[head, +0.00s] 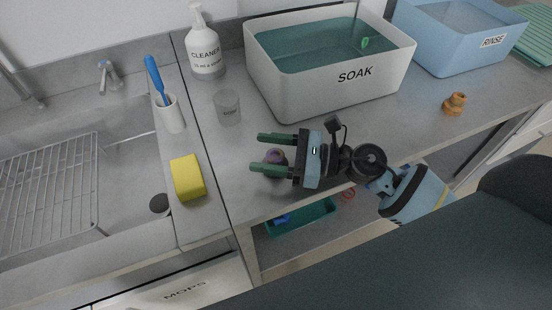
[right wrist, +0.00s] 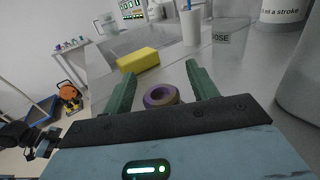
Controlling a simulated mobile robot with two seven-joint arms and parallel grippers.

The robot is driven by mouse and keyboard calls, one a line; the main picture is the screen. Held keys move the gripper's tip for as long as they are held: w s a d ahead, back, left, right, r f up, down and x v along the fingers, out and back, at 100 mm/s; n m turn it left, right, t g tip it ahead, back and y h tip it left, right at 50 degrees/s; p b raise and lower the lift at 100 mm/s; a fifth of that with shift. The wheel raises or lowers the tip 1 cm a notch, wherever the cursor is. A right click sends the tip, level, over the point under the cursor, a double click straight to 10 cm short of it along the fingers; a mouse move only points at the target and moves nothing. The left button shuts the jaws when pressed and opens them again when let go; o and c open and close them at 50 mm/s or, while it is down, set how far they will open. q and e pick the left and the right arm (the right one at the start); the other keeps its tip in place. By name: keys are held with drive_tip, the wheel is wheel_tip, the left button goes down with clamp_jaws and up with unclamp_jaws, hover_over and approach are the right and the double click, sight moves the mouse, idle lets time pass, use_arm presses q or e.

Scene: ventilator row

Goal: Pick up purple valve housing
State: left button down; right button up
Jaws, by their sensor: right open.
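The purple valve housing (head: 274,157) sits on the steel counter near its front edge, partly hidden by my right gripper. In the right wrist view the purple valve housing (right wrist: 151,100) shows as a ring with a tan, lit-looking part and an open hole. My right gripper (head: 260,153) is open, with its two green fingers on either side of the housing. In the right wrist view the fingers of my right gripper (right wrist: 158,80) stand apart, with gaps showing between them and the housing. My left gripper is not in view.
A yellow sponge (head: 187,177) lies to the left by the sink (head: 120,190). A clear cup (head: 227,107), a white holder (head: 170,114) and a cleaner bottle (head: 205,45) stand behind. The SOAK tub (head: 315,100), RINSE tub (head: 455,60) and an orange-brown fitting (head: 455,104) are to the right.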

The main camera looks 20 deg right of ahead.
sight(268, 153)
drive_tip(key=shift+c, duration=0.6)
drive_tip(key=c, duration=0.9)
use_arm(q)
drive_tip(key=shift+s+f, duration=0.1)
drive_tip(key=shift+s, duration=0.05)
use_arm(e)
drive_tip(key=shift+c, duration=0.2)
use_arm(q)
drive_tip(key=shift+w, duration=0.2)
use_arm(e)
drive_tip(key=shift+r, duration=0.1)
